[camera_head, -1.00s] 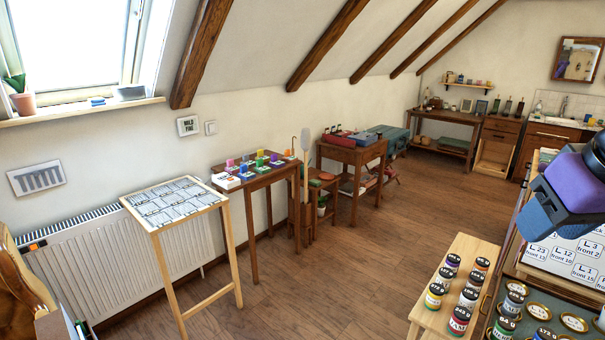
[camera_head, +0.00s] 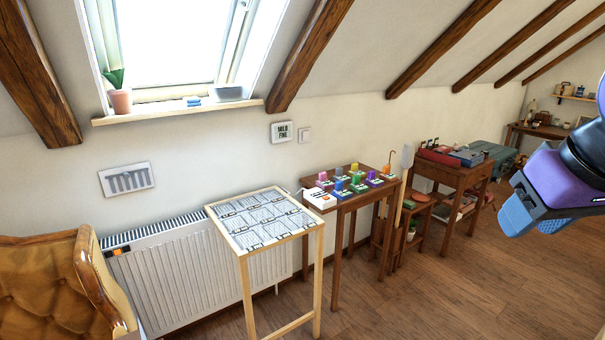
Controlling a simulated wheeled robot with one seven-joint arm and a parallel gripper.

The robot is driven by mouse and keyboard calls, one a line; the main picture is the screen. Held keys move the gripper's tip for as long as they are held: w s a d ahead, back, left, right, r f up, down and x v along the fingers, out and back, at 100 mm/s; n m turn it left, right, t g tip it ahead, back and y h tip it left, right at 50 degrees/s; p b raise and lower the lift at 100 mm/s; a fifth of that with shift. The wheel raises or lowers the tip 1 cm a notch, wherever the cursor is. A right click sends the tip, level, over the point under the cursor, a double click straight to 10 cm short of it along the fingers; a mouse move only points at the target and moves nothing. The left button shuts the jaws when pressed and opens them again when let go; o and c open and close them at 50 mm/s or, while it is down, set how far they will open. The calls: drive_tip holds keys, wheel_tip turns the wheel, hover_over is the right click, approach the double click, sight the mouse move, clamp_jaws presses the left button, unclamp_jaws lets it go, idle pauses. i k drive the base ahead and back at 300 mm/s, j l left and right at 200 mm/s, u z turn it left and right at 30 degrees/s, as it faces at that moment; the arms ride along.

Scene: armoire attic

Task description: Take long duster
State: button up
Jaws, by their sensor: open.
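No thing in view is clearly a long duster. A tall, thin upright thing with a pale flat head (camera_head: 405,160) stands between the small table with colourful blocks and the stool beside it. It may be the duster, but it is too small to tell. My gripper (camera_head: 518,214), purple and blue, is at the right edge, partly cut off by the frame. It is open, with nothing seen in it, and well apart from the tall thing.
A table with colourful blocks (camera_head: 348,204), a light wooden stand with a patterned top (camera_head: 215,212) and a brown dresser table (camera_head: 458,178) line the wall. A radiator (camera_head: 175,268) and tan armchair (camera_head: 45,280) are at left. Floor (camera_head: 450,285) is clear at lower right.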

sight(408, 149)
drive_tip(key=i+z, duration=0.2)
drive_tip(key=i, duration=0.3)
drive_tip(key=i+z, duration=0.25)
drive_tip(key=i, duration=0.25)
drive_tip(key=i+j+z, duration=0.2)
drive_tip(key=i, duration=0.25)
drive_tip(key=i+j+z, duration=0.2)
drive_tip(key=i, duration=0.3)
drive_tip(key=i+l+z, duration=0.25)
drive_tip(key=i, duration=0.55)
drive_tip(key=i+z, duration=0.2)
drive_tip(key=i, duration=0.65)
drive_tip(key=i+l, duration=0.1)
drive_tip(key=i+u, duration=0.05)
drive_tip(key=i, duration=0.05)
